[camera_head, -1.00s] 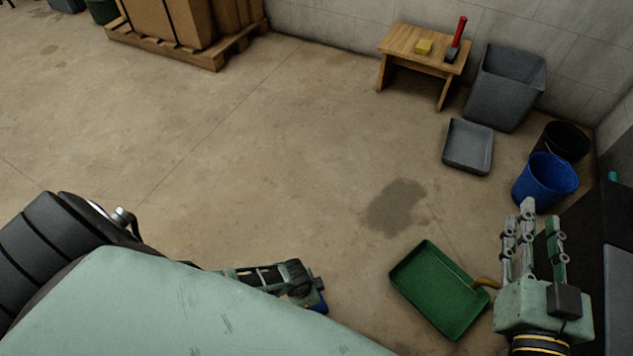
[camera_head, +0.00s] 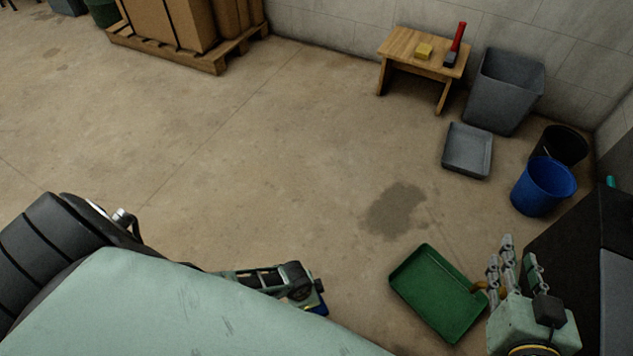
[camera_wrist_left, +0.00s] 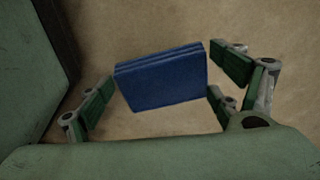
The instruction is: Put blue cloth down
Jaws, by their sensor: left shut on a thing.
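The blue cloth (camera_wrist_left: 162,79) is a folded, layered block between the fingers of my left gripper (camera_wrist_left: 165,85) in the left wrist view. That gripper is shut on it, with bare floor below. In the head view only a small blue edge of the cloth (camera_head: 320,309) shows under my left gripper (camera_head: 305,290), partly hidden by the fingers. My right gripper (camera_head: 515,262) is at the lower right, fingers apart and seemingly empty, just right of a green tray (camera_head: 425,280).
A tan handle (camera_head: 481,286) lies by the green tray's right edge. A grey tray (camera_head: 467,150), a grey bin (camera_head: 503,92), a blue bucket (camera_head: 543,187) and a black bucket (camera_head: 565,146) stand at the right. A wooden stool (camera_head: 405,46) is behind. The middle floor is clear, with a dark stain (camera_head: 394,210).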

